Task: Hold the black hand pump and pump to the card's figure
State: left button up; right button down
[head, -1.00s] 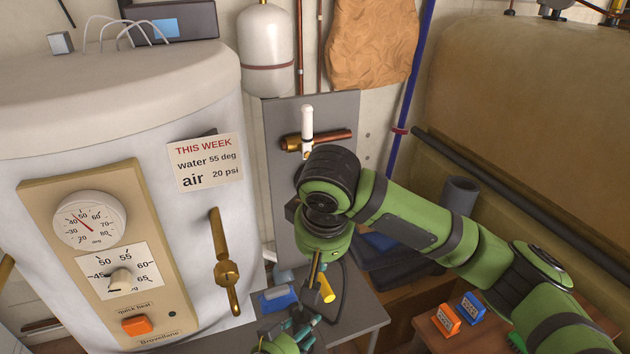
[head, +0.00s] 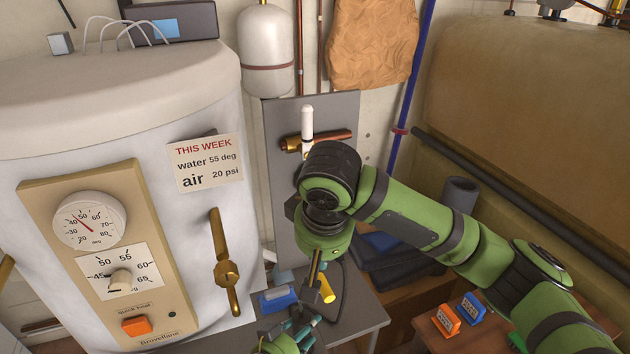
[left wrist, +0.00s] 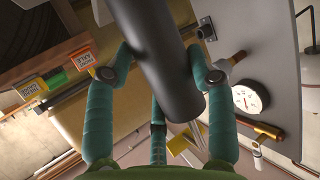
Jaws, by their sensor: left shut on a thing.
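My left gripper (head: 302,328) is at the bottom of the head view, by the small grey table. In the left wrist view, its teal fingers (left wrist: 160,85) are shut around the black hand pump (left wrist: 148,45), a thick dark cylinder. The pump is hardly visible in the head view. The card (head: 206,162) on the white tank reads water 55 deg, air 20 psi. My right gripper (head: 318,262) points down above the table; its fingertips cannot be made out.
The grey table (head: 360,318) bears a blue-and-white item (head: 278,298) and a yellow piece (head: 327,290). The white tank (head: 120,90) with a brass handle (head: 223,262) stands left. Orange (head: 446,320) and blue (head: 470,308) blocks sit on a wooden top at right.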

pick_arm(q)
jog(key=o, duration=1.4)
